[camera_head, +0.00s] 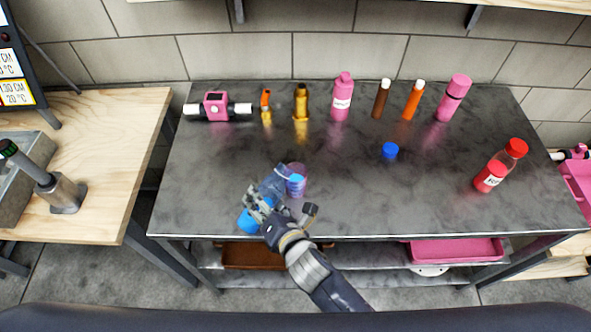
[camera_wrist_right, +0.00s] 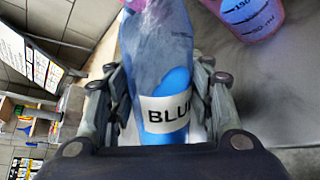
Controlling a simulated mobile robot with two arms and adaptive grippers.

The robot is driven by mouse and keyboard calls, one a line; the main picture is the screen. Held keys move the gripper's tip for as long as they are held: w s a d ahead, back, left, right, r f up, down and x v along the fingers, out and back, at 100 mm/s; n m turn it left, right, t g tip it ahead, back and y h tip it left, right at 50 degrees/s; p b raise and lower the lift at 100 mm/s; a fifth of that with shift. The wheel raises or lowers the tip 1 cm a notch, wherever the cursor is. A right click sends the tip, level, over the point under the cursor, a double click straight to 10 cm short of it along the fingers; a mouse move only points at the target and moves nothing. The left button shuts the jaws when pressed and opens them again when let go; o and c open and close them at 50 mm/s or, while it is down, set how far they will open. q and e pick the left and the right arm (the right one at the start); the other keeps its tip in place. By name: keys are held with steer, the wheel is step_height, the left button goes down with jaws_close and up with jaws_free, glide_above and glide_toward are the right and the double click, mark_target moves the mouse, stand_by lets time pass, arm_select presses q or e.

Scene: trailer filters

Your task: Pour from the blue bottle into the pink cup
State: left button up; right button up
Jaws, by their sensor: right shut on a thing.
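The blue bottle (camera_head: 272,186) is tilted, its neck end up and to the right beside the pink cup (camera_head: 297,184). My right gripper (camera_head: 263,212) is shut around its body. In the right wrist view the bottle (camera_wrist_right: 158,50) sits between both fingers, with a white label reading "BLU" and some blue liquid inside. The pink cup is see-through, stands upright on the table and shows blue in it. It also shows with its scale marks in the right wrist view (camera_wrist_right: 245,18). The bottle's mouth is close to the cup's rim; I cannot make out a stream. My left gripper is out of view.
A blue cap (camera_head: 390,150) lies on the dark metal table (camera_head: 340,205). A clear bottle with a red cap (camera_head: 515,148) stands at the right. Several bottles and a pink device (camera_head: 216,105) line the back.

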steer(key=shift+s+a+r+m+g+y+p, duration=0.2)
steer(key=shift+r+m+g+y+p, duration=0.1)
steer(key=shift+r+m+g+p, duration=0.25)
stand_by(2.0)
steer(key=shift+s+a+r+m+g+y+p, duration=0.1)
steer(key=shift+r+m+g+y+p, duration=0.2)
steer(key=shift+r+m+p, duration=0.4)
stand_by(1.8)
steer(key=shift+w+d+r+m+g+p, duration=0.2)
steer(key=shift+r+p, duration=0.3)
steer(key=shift+p, duration=0.35)
steer(key=shift+w+d+r+m+g+p, duration=0.2)
steer(key=shift+r+p, duration=0.3)
steer(key=shift+p, duration=0.35)
stand_by(1.3)
